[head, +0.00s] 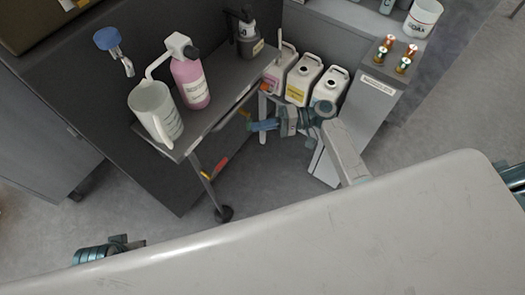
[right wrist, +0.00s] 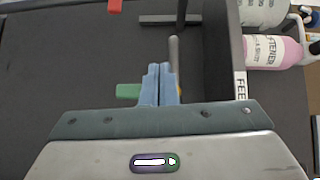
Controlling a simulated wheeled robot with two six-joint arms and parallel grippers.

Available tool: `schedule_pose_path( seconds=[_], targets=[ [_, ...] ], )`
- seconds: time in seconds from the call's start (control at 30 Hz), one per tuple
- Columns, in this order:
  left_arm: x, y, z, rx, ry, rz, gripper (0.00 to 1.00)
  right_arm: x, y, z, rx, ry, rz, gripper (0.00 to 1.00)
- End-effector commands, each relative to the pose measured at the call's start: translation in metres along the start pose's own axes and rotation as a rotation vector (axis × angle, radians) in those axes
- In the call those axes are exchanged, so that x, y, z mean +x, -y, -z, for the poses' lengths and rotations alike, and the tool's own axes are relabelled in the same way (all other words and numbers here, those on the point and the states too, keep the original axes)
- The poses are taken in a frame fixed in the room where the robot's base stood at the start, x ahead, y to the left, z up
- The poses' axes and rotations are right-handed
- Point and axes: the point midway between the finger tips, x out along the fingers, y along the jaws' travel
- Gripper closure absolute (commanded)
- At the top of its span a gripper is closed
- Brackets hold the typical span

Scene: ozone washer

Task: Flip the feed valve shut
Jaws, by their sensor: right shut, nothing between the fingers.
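My right gripper (head: 262,125) is beside the cart's front right corner in the head view. In the right wrist view its blue fingers (right wrist: 160,84) are shut with nothing between them. A white label (right wrist: 241,88) reading "FEE", partly cut off, is to the right of the fingers. A green lever (right wrist: 128,91) shows just left of the fingers and a grey rod (right wrist: 174,50) shows just beyond their tips. I cannot tell for sure which part is the feed valve's handle. Only part of my left arm shows at lower left of the head view; its fingers are hidden.
The grey cart (head: 228,118) carries a white jug (head: 152,112) and a pink bottle (head: 190,80). Red and yellow handles (head: 212,175) sit at its front. Several white canisters (head: 298,82) stand behind my right gripper, beside a grey cabinet (head: 365,100). Floor is clear in front.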

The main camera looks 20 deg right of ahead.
Motion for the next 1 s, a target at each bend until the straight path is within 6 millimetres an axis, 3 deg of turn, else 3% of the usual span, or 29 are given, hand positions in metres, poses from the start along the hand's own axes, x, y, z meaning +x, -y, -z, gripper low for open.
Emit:
schedule_pose_path(
  seconds=[0.3,0.5,1.0],
  targets=[
    [0.005,0.0,0.003,-0.003,-0.002,-0.001,0.64,0.009,0.012,-0.07,-0.002,-0.003,0.001,1.0],
    [0.005,0.0,0.004,-0.003,-0.003,-0.001,0.64,0.013,0.016,-0.097,-0.003,-0.004,-0.001,1.0],
    [0.001,-0.001,-0.002,-0.001,0.003,-0.002,0.64,0.014,0.018,-0.106,-0.004,-0.004,-0.001,1.0]
  ],
)
